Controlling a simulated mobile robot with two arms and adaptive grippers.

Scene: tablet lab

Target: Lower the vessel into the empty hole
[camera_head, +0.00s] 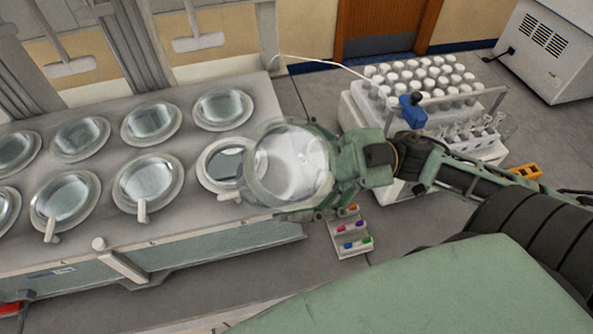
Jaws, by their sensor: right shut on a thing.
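My right gripper (333,170) is shut on a clear glass vessel (290,160). The vessel is tilted, with its rounded body to the left of the gripper, and overlaps the right part of a hole (226,164) in the picture. This hole, in the front row of the grey dissolution bench (130,228), shows a pale rim and a dark inside. I cannot tell how high the vessel is above it. The other holes hold glass vessels, such as one at the front (146,181) and one behind (222,107). My left gripper is not in view.
Grey columns with paddles (198,41) rise behind the bench.

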